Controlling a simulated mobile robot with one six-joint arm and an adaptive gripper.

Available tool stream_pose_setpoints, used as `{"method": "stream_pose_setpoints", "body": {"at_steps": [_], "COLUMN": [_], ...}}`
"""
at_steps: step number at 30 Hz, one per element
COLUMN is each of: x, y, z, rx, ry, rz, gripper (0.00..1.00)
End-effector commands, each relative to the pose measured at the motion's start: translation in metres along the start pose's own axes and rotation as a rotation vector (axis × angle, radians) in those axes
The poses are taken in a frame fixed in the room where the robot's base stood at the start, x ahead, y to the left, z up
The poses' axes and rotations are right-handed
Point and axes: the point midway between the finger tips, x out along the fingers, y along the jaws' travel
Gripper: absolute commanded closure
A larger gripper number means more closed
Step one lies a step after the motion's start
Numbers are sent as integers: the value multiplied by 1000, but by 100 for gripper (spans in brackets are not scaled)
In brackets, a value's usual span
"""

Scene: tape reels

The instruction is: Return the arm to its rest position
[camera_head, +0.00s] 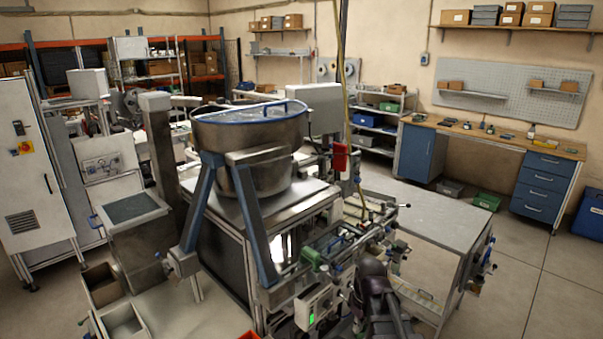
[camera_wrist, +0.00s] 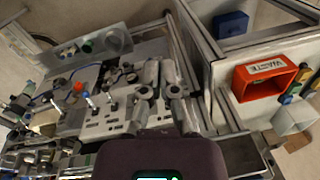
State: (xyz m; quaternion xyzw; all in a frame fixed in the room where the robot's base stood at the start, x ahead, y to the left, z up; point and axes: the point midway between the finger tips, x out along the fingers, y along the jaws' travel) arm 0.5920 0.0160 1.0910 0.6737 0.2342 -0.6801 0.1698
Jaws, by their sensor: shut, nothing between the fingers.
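My gripper (camera_wrist: 160,76) shows in the wrist view above its dark purple wrist housing, with its two grey metal fingers close together and nothing between them. It hangs over a machine deck with grey plates, levers and small fittings; I cannot tell how high. In the head view a dark part of my arm (camera_head: 375,292) rises at the bottom, right of centre, beside the machine's front. The fingertips cannot be made out in that view.
A large steel bowl (camera_head: 248,140) with a blue rim stands on the machine. A grey side table (camera_head: 425,215) lies right of it. The wrist view shows an orange-red WASTE bin (camera_wrist: 243,88) and a blue bin (camera_wrist: 231,24) on the right. Open floor lies at the right.

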Motion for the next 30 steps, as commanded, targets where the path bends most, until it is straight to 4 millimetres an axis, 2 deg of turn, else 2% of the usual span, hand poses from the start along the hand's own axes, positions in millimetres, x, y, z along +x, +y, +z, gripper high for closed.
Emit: {"method": "stream_pose_setpoints", "body": {"at_steps": [1,9,15,25,26,30], "x": [16,49,58,58,58,58], "y": [-3,-9,-11,-11,-11,-11], "z": [11,43,54,55,55,55], "rx": [68,421,557,582,582,581], "ry": [-1,1,7,9,9,9], "rz": [11,69,91,94,94,94], "gripper": [100,100,100,100,94,52]}}
